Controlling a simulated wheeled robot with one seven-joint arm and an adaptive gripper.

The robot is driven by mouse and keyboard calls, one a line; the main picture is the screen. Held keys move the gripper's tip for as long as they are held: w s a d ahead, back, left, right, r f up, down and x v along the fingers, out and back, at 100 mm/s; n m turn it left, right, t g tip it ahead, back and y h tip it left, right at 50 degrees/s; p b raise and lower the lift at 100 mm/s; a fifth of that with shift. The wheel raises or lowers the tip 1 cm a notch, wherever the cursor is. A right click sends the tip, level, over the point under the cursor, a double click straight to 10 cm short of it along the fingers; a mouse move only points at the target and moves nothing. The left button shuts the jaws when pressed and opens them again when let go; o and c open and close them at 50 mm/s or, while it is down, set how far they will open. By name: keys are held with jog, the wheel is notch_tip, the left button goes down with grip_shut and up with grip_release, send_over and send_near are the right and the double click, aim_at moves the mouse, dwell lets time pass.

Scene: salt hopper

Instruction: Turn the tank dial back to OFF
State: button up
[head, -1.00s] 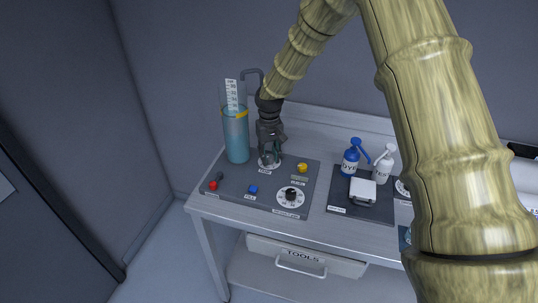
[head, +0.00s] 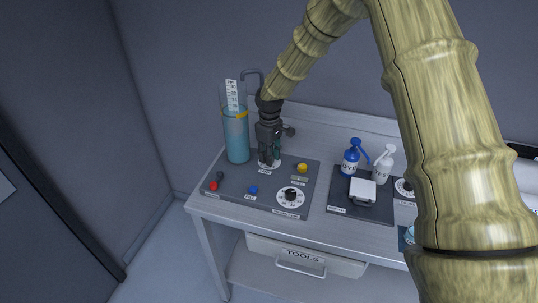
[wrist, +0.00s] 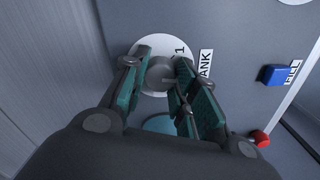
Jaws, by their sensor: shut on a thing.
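The tank dial is a grey knob (wrist: 158,72) on a white round plate (wrist: 146,50), seen in the wrist view with the label TANK beside it and a 1 at its rim. My gripper (wrist: 160,84) is shut on the knob, one teal-padded finger on each side. In the head view my gripper (head: 268,160) points straight down onto the dial, near the back of the dark panel, and hides most of it. The OFF mark and the dial's pointer cannot be made out.
A clear cylinder of blue liquid (head: 236,138) stands just left of my gripper. The panel (head: 232,191) also has a red knob (head: 214,185), a blue FILL button (head: 253,189), a yellow button (head: 302,168) and a second dial (head: 290,197).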

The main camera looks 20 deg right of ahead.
jog(key=shift+w+r+n, duration=0.1)
jog(key=shift+n, duration=0.5)
jog(key=o, duration=1.1)
jog(key=shift+c, duration=0.2)
jog(key=shift+r, duration=0.1)
notch_tip(320, 180, up, 12)
